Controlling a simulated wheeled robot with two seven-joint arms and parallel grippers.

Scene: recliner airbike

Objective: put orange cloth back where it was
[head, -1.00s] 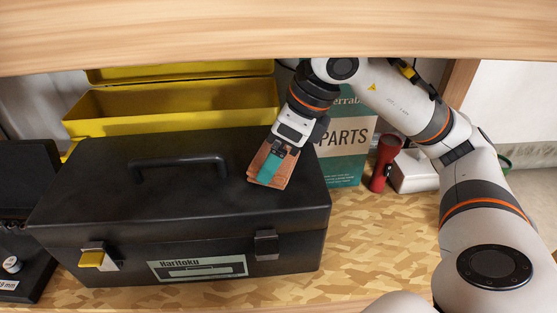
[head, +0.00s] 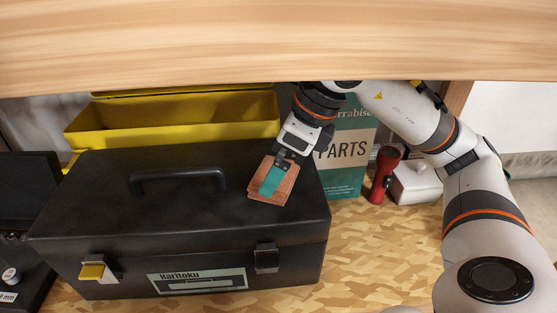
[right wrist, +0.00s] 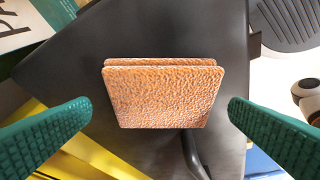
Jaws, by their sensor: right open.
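The orange cloth (head: 287,187), folded with a rough texture, is at the right part of the black toolbox's lid (head: 110,195). In the right wrist view the cloth (right wrist: 165,95) stands out between the two fingers, with a gap on each side. I cannot tell whether it rests flat on the lid. My right gripper (head: 271,181) is open around the cloth, its teal finger covering part of it in the head view. In the right wrist view both teal fingers of the gripper (right wrist: 160,112) are spread wide. My left gripper is not in view.
A wooden shelf edge (head: 280,45) crosses above. An open yellow box (head: 180,120) stands behind the toolbox. A teal PARTS book or box (head: 345,180), a red flashlight (head: 381,175) and a white container (head: 415,183) are to the right. The board in front of them is clear.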

